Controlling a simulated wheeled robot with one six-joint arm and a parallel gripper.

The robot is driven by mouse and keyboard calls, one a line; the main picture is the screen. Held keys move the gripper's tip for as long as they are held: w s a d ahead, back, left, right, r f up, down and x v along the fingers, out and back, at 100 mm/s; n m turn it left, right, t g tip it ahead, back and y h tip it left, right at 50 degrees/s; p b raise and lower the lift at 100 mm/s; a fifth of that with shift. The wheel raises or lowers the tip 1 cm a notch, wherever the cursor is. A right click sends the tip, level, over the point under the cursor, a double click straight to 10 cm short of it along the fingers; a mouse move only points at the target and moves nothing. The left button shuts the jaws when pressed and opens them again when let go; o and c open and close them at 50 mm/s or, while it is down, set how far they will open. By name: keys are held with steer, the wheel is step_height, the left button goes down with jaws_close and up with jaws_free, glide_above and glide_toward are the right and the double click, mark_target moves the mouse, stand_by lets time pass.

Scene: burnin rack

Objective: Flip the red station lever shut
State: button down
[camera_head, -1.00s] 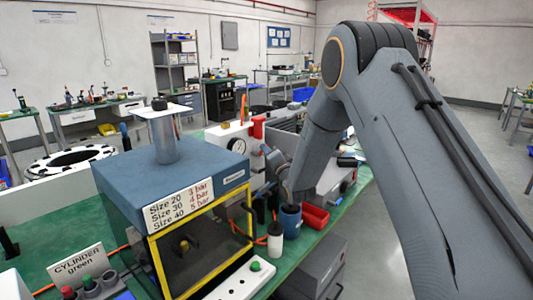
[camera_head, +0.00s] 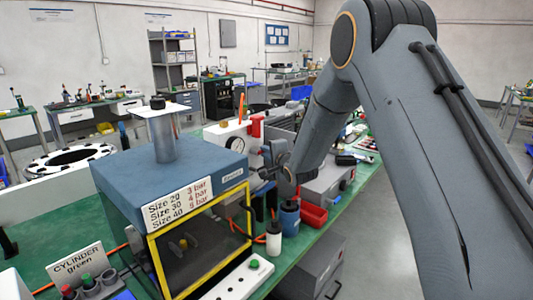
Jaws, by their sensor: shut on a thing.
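A red upright part (camera_head: 257,127), which looks like the red station lever, stands beside the white gauge panel (camera_head: 226,137), behind the blue-topped station (camera_head: 170,180). My gripper (camera_head: 263,173) is at the right side of the blue-topped station, below and slightly right of the red part and apart from it. Its fingers point left and look shut, on something too small and dark to make out. My arm reaches in from the right and hides part of the bench behind it.
A blue cup (camera_head: 290,218), a white bottle (camera_head: 274,240) and a red bin (camera_head: 313,214) stand close below my gripper. A white strip with a green button (camera_head: 254,264) lies at the front. A grey box (camera_head: 328,186) stands to the right.

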steer(key=shift+f, duration=0.1)
steer(key=c, duration=1.8)
jaws_free()
steer(key=shift+s, duration=0.1)
steer(key=b+v, duration=0.2)
steer(key=v, duration=0.5)
steer(key=shift+s+d, duration=0.2)
steer(key=shift+s, duration=0.1)
steer(key=shift+d, duration=0.1)
